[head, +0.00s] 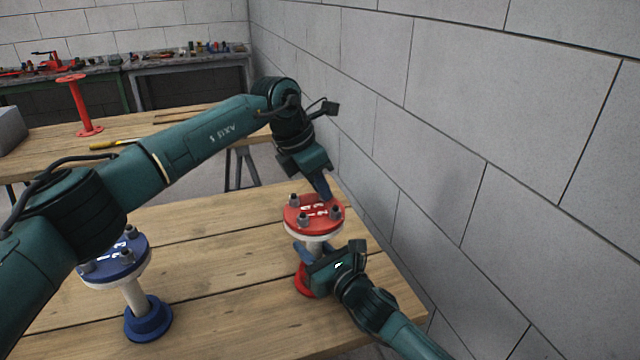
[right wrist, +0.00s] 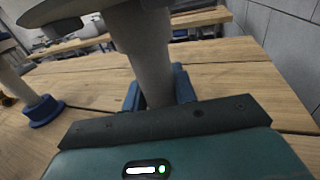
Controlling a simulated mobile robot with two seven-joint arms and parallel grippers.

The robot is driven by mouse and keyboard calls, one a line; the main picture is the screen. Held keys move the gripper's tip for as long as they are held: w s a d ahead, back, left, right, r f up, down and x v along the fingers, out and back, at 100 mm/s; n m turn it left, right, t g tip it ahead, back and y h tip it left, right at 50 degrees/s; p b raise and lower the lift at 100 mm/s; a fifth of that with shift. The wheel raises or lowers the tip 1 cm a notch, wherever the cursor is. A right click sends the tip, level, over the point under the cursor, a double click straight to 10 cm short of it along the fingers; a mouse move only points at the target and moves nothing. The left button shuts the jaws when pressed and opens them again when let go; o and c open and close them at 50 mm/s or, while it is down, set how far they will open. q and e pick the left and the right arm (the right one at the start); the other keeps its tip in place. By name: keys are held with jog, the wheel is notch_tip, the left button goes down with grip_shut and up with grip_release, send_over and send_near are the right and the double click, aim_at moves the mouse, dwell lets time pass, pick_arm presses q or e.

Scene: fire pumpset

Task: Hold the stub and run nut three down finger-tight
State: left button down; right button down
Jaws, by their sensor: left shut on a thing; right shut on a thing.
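The red stub has a red top flange (head: 314,212) with white numbers, a pale ring and pipe below it, and a red foot (head: 303,281) on the bench. Several dark nuts on studs stand around the flange, one at its left (head: 295,200) and one at its front (head: 303,219). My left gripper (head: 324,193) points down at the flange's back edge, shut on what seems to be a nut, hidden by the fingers. My right gripper (head: 305,254) is shut around the pale pipe (right wrist: 146,55) under the flange; the pipe stands between its blue fingers in the right wrist view.
A blue-flanged stub (head: 148,318) stands at the left front of the wooden bench (head: 215,270), partly behind my left arm. A grey block wall (head: 470,150) runs close along the right. A red stand (head: 80,105) is on another bench behind.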

pick_arm(q)
jog(key=shift+w+a+m+g, duration=0.15)
jog(key=shift+m+g, duration=0.45)
jog(key=shift+m, duration=1.3)
jog(key=shift+h, duration=0.3)
jog(key=c, duration=1.3)
grip_release()
jog(key=shift+c, duration=0.2)
jog(key=shift+r, duration=0.1)
jog(key=v, duration=1.1)
jog(key=shift+r, duration=0.4)
pick_arm(e)
jog(key=c, duration=1)
grip_release()
jog(key=shift+c, duration=0.2)
pick_arm(q)
jog(key=shift+w+a, duration=0.1)
